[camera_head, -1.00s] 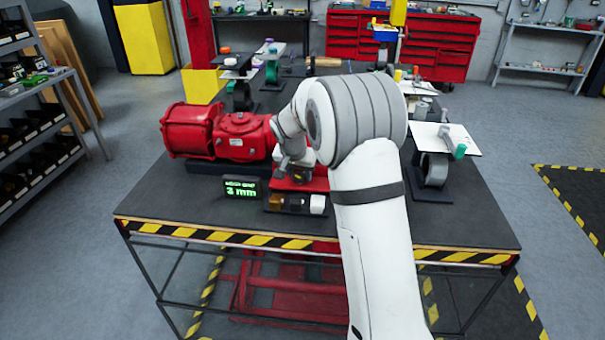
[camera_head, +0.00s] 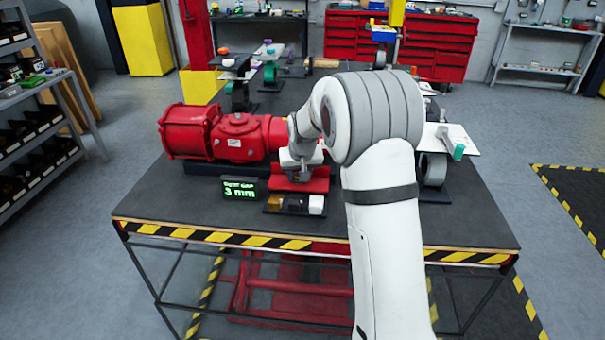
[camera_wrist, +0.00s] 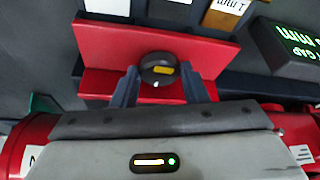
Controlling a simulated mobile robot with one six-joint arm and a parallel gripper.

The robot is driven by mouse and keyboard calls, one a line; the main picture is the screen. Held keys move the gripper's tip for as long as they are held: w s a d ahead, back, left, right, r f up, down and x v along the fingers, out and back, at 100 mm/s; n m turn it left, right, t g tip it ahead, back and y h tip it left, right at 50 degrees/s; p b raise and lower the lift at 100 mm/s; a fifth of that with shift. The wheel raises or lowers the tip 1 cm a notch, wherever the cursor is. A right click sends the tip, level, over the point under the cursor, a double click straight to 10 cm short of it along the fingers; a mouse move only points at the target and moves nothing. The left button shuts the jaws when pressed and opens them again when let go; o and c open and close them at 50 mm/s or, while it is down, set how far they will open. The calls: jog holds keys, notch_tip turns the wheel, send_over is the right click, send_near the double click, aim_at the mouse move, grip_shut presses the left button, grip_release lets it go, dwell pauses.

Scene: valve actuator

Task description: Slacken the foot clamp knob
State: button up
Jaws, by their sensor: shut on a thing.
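The foot clamp knob (camera_wrist: 158,69) is a dark round knob with a yellow mark and a small white dot on its face. It sits on a red bracket (camera_wrist: 100,47) in the wrist view. My gripper (camera_wrist: 159,78) has one dark finger on each side of the knob and is shut on it. In the head view my gripper (camera_head: 301,172) is low at the red bracket (camera_head: 318,183), in front of the red valve actuator (camera_head: 238,138). My wrist hides the knob there.
A small display (camera_head: 239,189) reads a gap of 3 mm. Next to it a dark holder carries small blocks, including a white one (camera_head: 316,205). A stand with a white plate (camera_head: 455,143) is at the right. The table front (camera_head: 200,222) is clear.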

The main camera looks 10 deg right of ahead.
jog(key=shift+s+f, duration=0.2)
jog(key=shift+f, duration=0.05)
jog(key=o, duration=0.7)
jog(key=shift+o, duration=1.4)
jog(key=shift+r, duration=0.15)
jog(key=shift+w, duration=0.1)
jog(key=shift+r, duration=0.15)
jog(key=v, duration=0.7)
jog(key=shift+r+b, duration=0.3)
jog(key=shift+b, duration=0.1)
jog(key=shift+a, duration=0.1)
